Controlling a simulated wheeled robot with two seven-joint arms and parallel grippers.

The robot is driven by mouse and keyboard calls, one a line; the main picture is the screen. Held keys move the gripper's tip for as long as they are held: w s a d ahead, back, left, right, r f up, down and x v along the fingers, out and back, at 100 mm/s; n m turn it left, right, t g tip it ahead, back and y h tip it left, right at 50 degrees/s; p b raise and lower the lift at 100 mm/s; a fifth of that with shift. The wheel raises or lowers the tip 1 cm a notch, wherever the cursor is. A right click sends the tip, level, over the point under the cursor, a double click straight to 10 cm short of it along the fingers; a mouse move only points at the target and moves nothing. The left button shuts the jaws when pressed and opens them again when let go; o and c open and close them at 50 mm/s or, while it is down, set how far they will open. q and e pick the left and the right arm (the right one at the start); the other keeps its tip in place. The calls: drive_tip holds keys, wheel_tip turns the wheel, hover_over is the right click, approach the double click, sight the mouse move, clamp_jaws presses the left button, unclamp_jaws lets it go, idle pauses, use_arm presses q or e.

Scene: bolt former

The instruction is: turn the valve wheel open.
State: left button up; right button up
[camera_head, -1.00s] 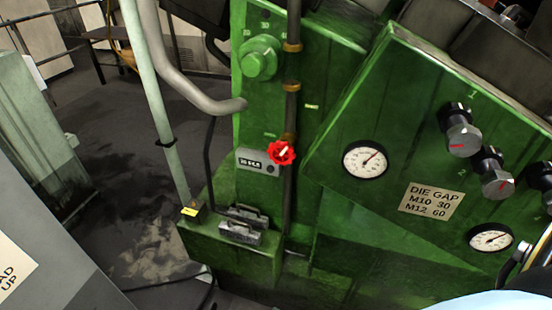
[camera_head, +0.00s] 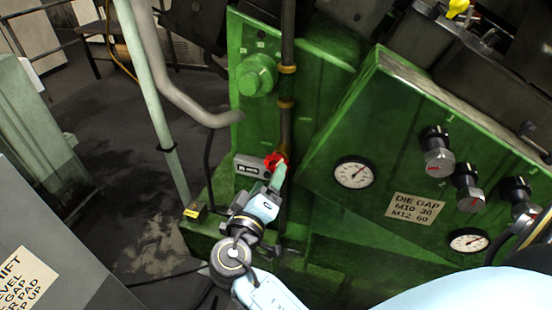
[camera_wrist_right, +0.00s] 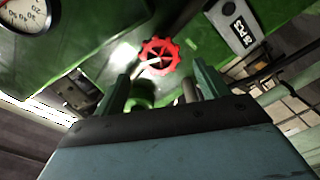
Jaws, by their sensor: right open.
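The red valve wheel (camera_head: 271,160) sits on a dark vertical pipe on the green machine's front. In the head view my right gripper (camera_head: 276,176) reaches up from below and partly covers the wheel. In the right wrist view the whole toothed wheel (camera_wrist_right: 159,57) shows just beyond the fingertips, between their lines. There the right gripper (camera_wrist_right: 164,74) is open, with its two green fingers on either side and nothing between them. I cannot tell whether a finger touches the wheel. My left gripper is not in view.
A grey counter box (camera_head: 250,167) is close to the left of the wheel. The dark pipe (camera_head: 286,120) runs above it. A round gauge (camera_head: 354,173), a die gap label (camera_head: 414,207) and black knobs (camera_head: 437,148) are on the panel to the right.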

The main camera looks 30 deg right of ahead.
sight(275, 166)
drive_tip(key=p+x, duration=0.1)
drive_tip(key=x, duration=0.5)
drive_tip(key=shift+w+d, duration=0.15)
drive_tip(key=shift+d, duration=0.05)
drive_tip(key=c, duration=1)
